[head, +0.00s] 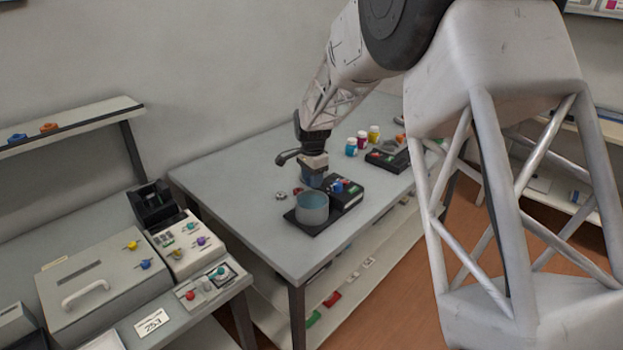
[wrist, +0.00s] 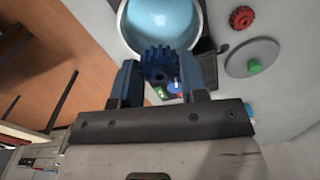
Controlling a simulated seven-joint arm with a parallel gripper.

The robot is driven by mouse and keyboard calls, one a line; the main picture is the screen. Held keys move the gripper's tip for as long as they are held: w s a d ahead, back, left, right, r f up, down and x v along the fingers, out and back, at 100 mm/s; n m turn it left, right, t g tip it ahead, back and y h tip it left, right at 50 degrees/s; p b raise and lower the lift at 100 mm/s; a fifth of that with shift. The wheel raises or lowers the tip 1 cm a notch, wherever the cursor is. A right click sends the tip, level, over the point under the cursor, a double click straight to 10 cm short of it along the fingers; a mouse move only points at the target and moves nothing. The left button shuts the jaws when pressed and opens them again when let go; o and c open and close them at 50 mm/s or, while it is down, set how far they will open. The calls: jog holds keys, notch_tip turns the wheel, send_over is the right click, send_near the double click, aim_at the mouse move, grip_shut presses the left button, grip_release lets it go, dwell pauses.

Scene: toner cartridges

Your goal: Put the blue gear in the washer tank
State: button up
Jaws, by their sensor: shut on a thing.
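My gripper (wrist: 158,75) is shut on the dark blue gear (wrist: 158,62), which sits between its two blue fingers in the wrist view. The washer tank (head: 312,209) is a round grey pot on a black base, holding light blue liquid; it also shows in the wrist view (wrist: 163,27). In the wrist view the gear overlaps the tank's near rim. In the head view my gripper (head: 312,180) is just behind and above the tank, and the gear cannot be made out clearly there. I cannot tell its exact height over the rim.
A red gear (wrist: 242,17) and a grey lid with a green knob (wrist: 252,58) lie beside the tank. A black control box (head: 347,194) adjoins it. Several coloured bottles (head: 362,140) stand farther back. The table's left part (head: 235,185) is clear.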

jog(key=shift+f, duration=0.2)
jog(key=shift+f, duration=4.15)
jog(key=shift+f, duration=0.8)
jog(key=o, duration=1)
jog(key=shift+r, duration=0.1)
jog(key=shift+r, duration=4.05)
